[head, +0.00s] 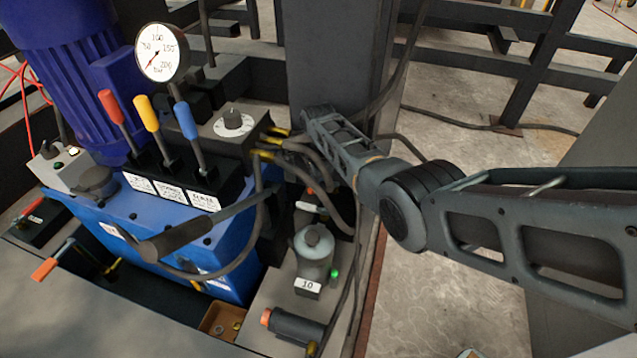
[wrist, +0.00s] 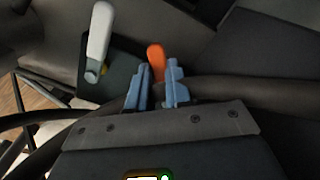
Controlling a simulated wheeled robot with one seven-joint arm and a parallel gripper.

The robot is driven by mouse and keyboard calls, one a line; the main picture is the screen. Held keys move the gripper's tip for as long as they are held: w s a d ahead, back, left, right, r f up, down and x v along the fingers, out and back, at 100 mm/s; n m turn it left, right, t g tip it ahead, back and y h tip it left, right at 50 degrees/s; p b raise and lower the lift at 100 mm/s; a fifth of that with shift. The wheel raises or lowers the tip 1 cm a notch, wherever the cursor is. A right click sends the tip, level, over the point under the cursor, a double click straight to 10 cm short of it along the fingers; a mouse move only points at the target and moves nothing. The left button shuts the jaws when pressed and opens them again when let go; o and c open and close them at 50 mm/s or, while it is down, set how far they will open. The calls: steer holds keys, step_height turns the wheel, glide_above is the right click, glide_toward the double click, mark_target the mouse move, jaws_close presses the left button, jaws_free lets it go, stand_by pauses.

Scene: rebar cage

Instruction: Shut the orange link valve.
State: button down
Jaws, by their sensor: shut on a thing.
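In the wrist view the orange handle of the link valve (wrist: 156,54) stands up between the two blue fingers of my gripper (wrist: 157,82). The fingers are closed on its lower part and its rounded top shows above them. The valve body is hidden behind the fingers. In the head view my arm reaches in from the right toward the dark post, and I cannot make out the gripper or the held handle there.
A white-handled lever (wrist: 99,38) stands left of the gripper, with a dark hose passing near the fingers. In the head view, hoses (head: 290,160), a pressure gauge (head: 161,52), a blue power unit (head: 215,255) and a bottle-like grey part (head: 314,250) crowd the space.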

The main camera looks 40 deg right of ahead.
steer(key=c, duration=1)
jaws_free()
steer(key=shift+c, duration=0.2)
steer(key=shift+r, duration=0.1)
step_height(320, 180, up, 8)
steer(key=p, duration=0.3)
steer(key=shift+f+p, duration=0.2)
steer(key=shift+p, duration=0.2)
